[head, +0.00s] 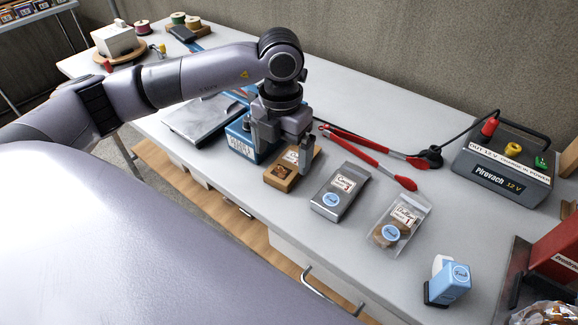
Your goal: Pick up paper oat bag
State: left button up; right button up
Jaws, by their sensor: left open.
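A brown paper bag (280,180), which looks like the paper oat bag, lies flat on the grey table. It has a white label near its far end and a dark patch near its front end. My left gripper (284,160) points down over its far part, open, with one finger to each side in the picture. The gripper hides part of the bag's far end. I cannot tell whether the fingers touch the bag. My right gripper is not in view.
A silver bag (341,189) and a clear bag with brown contents (400,222) lie to the right. A blue box (241,142) stands close on the left. Red-handled tongs (370,145) lie behind. A blue-and-white stamp-like item (449,284) and a Pirovach power unit (505,168) stand farther right.

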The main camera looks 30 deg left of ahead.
aim_at(285, 168)
pick_arm(q)
notch_tip(285, 168, down, 4)
jog(key=shift+w+d, duration=0.15)
jog(key=c, duration=0.8)
jog(key=shift+c, duration=0.2)
jog(key=shift+r, duration=0.2)
